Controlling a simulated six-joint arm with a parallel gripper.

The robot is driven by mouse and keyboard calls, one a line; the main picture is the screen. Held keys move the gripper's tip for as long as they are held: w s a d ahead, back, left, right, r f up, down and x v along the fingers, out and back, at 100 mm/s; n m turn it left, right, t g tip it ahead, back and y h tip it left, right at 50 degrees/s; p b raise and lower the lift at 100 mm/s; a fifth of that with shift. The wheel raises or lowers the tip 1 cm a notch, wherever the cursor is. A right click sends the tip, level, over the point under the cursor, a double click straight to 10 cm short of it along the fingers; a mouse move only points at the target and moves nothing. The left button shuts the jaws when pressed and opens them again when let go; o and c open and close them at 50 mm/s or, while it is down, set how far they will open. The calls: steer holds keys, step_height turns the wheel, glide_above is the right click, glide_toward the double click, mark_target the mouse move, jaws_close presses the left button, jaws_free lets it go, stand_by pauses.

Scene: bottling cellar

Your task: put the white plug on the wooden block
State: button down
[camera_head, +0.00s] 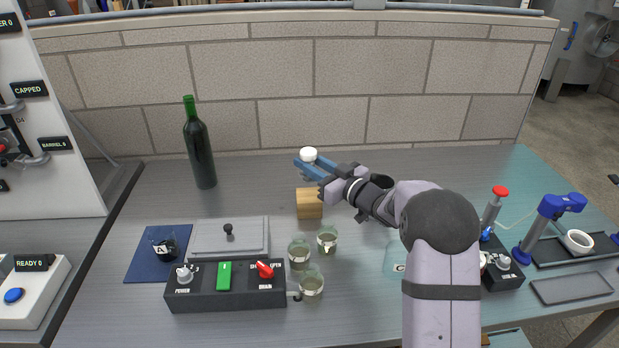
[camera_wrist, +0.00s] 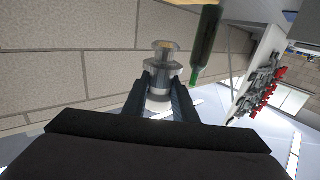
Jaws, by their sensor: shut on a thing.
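The white plug (camera_head: 308,154) is at the tips of my gripper (camera_head: 309,168), and its pale round top shows above the blue fingers. In the wrist view the plug (camera_wrist: 163,68) stands between the two dark fingers of my gripper (camera_wrist: 165,90), which are shut on it. The wooden block (camera_head: 309,205) stands on the grey table, below the gripper in the head view. The plug is held up, apart from the block. The block does not show clearly in the wrist view.
A green bottle (camera_head: 199,146) stands at the back left, also in the wrist view (camera_wrist: 205,45). Several glasses (camera_head: 327,240) stand in front of the block, near a black switch box (camera_head: 226,293). A brick wall (camera_head: 290,85) closes the back.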

steer(key=shift+f, duration=2.15)
steer(key=shift+f, duration=0.25)
steer(key=c, duration=1.2)
jaws_free()
steer(key=shift+r, duration=0.3)
steer(key=b+v, duration=0.1)
steer(key=v, duration=0.6)
steer(key=shift+s+d, duration=0.15)
steer(key=shift+s, duration=0.05)
